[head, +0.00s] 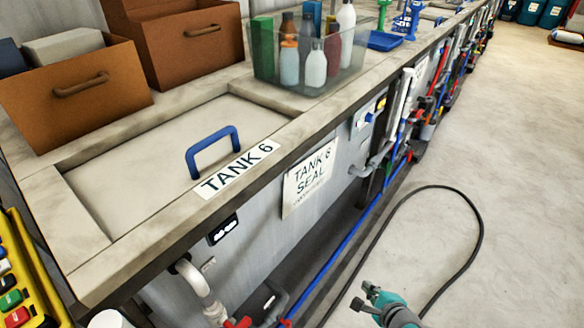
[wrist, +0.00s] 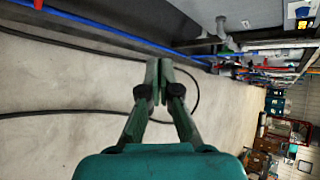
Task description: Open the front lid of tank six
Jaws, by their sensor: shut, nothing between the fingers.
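The front lid of tank six (head: 140,150) is a pale flat panel set in the bench top, lying closed. A blue handle (head: 212,150) stands up from its right side. A white label (head: 237,168) reading "TANK 6" lies beside the handle, along the front edge. My gripper (head: 368,296) is low in front of the tanks, at the bottom right of the head view, well apart from the handle. In the wrist view my gripper (wrist: 158,66) is shut and empty, with its fingertips together over the floor. The lid and handle are not in the wrist view.
Brown boxes (head: 75,115) and a clear bin (head: 310,85) with several bottles stand on the bench behind the lid. Pipes (head: 203,288) run along the tank front. A yellow control panel (head: 25,270) is at lower left. A black hose (head: 478,215) lies on otherwise clear floor.

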